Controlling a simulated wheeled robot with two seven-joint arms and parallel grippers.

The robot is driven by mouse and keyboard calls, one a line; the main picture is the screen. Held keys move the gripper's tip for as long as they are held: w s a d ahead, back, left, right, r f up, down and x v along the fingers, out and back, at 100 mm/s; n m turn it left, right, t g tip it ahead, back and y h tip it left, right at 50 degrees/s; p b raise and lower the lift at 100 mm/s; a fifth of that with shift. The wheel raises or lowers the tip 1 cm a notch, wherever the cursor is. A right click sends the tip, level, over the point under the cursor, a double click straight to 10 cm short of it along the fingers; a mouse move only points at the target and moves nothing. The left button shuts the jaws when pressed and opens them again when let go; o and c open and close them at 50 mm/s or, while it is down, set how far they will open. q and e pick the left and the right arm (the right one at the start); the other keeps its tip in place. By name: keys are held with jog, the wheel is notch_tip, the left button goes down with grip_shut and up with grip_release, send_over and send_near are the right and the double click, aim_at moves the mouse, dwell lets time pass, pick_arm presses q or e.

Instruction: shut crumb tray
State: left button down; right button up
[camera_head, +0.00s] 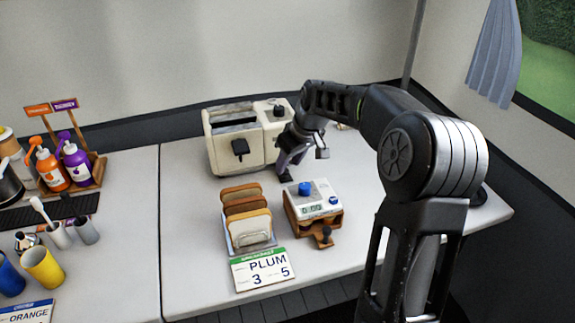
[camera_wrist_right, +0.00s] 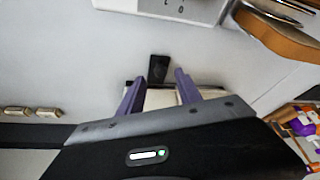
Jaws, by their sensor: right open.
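The cream toaster (camera_head: 222,155) stands at the back of the table, with a dark lever (camera_head: 238,148) on its front. My right gripper (camera_head: 287,165) is at the toaster's right front, pointing down. In the right wrist view its two purple fingers (camera_wrist_right: 160,77) are apart with nothing held between them. A flat dark piece (camera_wrist_right: 158,67), which looks like the crumb tray, sticks out from the toaster (camera_wrist_right: 160,98) just beyond the fingers. Whether they touch it is unclear. In the head view the gripper hides most of that area. My left gripper is out of view.
A toast rack (camera_head: 250,240) with several slices and a white scale on a wooden base (camera_head: 312,208) stand in front of the toaster. A PLUM card (camera_head: 262,270) lies at the front edge. Bottles (camera_head: 75,165) and cups (camera_head: 42,266) stand at left.

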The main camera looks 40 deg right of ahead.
jog(key=shift+v, duration=2.7)
